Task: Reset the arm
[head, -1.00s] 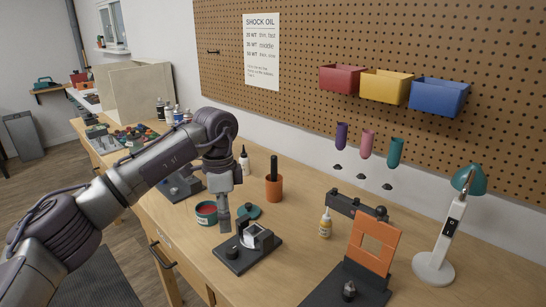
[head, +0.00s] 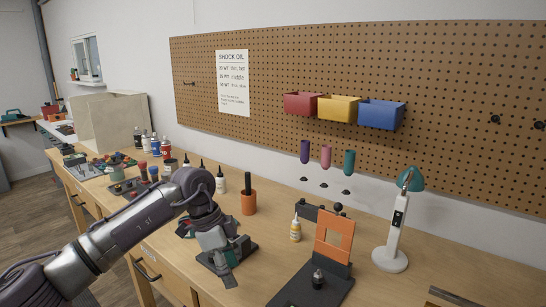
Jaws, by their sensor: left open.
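My left arm comes in from the lower left over the workbench. Its gripper (head: 225,272) is open and points down over the near part of the bench, with nothing seen between its fingers. It overlaps a black stand (head: 243,247), which it partly hides; I cannot tell whether they touch. A teal tin is mostly hidden behind the wrist. My right gripper is not in view.
An orange upright frame (head: 334,238) on a black base (head: 308,290), a yellow bottle (head: 296,230) and a white lamp (head: 392,258) stand to the right. An orange cup (head: 248,203) and several bottles stand behind. Bins (head: 381,114) hang on the pegboard.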

